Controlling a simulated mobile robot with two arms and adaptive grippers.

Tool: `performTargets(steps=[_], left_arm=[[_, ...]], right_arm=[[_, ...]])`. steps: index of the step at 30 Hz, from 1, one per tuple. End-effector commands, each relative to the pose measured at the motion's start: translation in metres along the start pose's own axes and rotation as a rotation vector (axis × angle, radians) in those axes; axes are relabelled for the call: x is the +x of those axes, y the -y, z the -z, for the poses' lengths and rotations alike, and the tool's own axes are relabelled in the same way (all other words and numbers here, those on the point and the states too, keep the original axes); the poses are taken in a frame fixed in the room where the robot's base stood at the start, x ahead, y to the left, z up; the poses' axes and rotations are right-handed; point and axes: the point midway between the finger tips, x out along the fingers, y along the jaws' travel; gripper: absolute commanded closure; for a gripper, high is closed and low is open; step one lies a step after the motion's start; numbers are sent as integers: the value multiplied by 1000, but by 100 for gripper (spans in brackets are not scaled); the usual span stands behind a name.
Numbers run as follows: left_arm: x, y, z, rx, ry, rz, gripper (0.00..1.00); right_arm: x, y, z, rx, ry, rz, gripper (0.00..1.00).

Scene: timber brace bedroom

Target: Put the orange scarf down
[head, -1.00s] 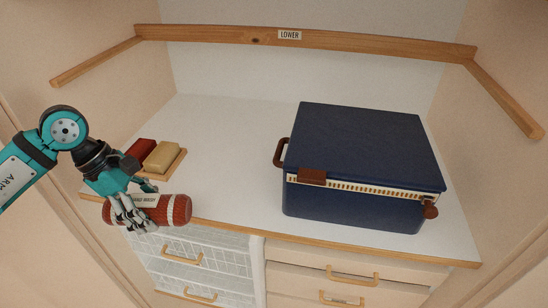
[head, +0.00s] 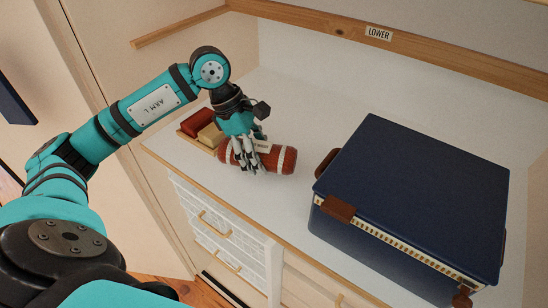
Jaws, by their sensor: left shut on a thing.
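The orange scarf (head: 284,161) is a rust-orange roll with pale bands and a paper label. It lies level across my left gripper's fingers. My left gripper (head: 246,163) points down from above and is shut on the roll near its middle, hiding part of it. The roll is over the left part of the white countertop (head: 300,100), close to the front edge. I cannot tell whether its underside touches the surface. My right gripper is not in view.
A dark blue case (head: 420,190) with brown handle and latch stands on the countertop at right. A wooden tray holding a dark red block (head: 196,121) and a tan block (head: 211,135) sits just behind the roll. A wooden rail labelled LOWER (head: 379,34) runs above. Free countertop lies between roll and case.

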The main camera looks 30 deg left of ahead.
Motion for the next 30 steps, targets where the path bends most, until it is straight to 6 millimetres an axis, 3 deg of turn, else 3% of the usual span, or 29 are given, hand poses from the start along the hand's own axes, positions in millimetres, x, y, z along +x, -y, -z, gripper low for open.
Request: performTargets(steps=[9,14,20,21,26,30], left_arm=[[38,1,5,7,1,5,75],[36,1,4,8,0,4,75],[40,1,6,8,0,3,75],[40,1,6,8,0,4,36],[39,1,6,8,0,4,15],[39,1,6,8,0,4,14]], right_arm=[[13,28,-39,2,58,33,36],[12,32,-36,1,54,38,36],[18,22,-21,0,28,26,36],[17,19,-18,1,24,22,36],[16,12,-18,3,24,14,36],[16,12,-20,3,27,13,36]])
